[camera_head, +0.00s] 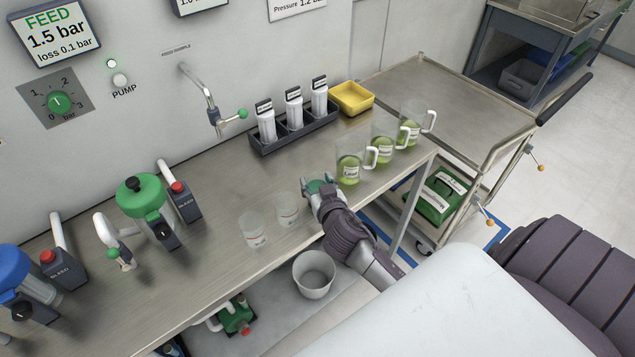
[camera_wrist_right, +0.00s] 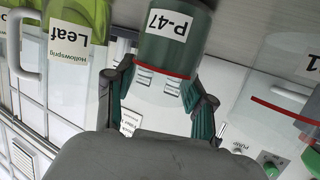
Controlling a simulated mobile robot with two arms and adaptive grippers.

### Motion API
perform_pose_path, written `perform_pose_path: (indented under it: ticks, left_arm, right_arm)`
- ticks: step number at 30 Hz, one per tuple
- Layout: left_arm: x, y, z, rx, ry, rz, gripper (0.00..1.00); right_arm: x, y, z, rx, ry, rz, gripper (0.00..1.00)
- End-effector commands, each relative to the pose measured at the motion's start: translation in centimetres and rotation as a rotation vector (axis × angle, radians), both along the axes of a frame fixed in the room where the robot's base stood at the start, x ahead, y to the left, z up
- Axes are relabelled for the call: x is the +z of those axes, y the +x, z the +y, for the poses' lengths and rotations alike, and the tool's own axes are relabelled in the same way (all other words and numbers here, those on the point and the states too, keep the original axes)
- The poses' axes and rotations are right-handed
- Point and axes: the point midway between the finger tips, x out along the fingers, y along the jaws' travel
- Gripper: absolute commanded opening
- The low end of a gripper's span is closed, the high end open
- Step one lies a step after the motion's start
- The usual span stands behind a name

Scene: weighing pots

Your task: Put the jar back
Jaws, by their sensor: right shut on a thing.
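My right gripper (camera_head: 318,187) is at the front edge of the steel bench, just right of two clear jars. In the right wrist view its two green-padded fingers (camera_wrist_right: 157,95) are closed around a jar (camera_wrist_right: 164,58). This jar has a white P-47 label, a red line and a dark green part. In the head view the gripper mostly hides it, and I cannot tell whether it touches the bench. The two clear jars (camera_head: 254,231) (camera_head: 288,208) with red lines stand left of the gripper. My left gripper is not in view.
Several handled jugs (camera_head: 349,168) with green contents stand right of the gripper. Behind are a dark rack (camera_head: 294,135) with white canisters and a yellow tray (camera_head: 351,99). A white bucket (camera_head: 314,274) is below the front edge. The bench middle (camera_head: 215,195) is clear.

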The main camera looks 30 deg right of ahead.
Motion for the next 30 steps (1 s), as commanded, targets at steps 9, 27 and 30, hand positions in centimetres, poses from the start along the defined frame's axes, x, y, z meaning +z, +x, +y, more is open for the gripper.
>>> perform_pose_path:
  ticks: [9, 27, 30]
  left_arm:
    - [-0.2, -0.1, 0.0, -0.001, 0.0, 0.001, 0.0]
    - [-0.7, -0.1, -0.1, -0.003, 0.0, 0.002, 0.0]
    - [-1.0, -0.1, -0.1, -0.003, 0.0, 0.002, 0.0]
  right_arm:
    - [-0.2, 0.0, 0.0, 0.0, 0.0, 0.001, 0.79]
    - [1.6, -5.5, 1.8, -0.001, 0.004, 0.002, 0.79]
    - [2.2, -7.4, 2.4, -0.001, 0.003, 0.001, 0.79]
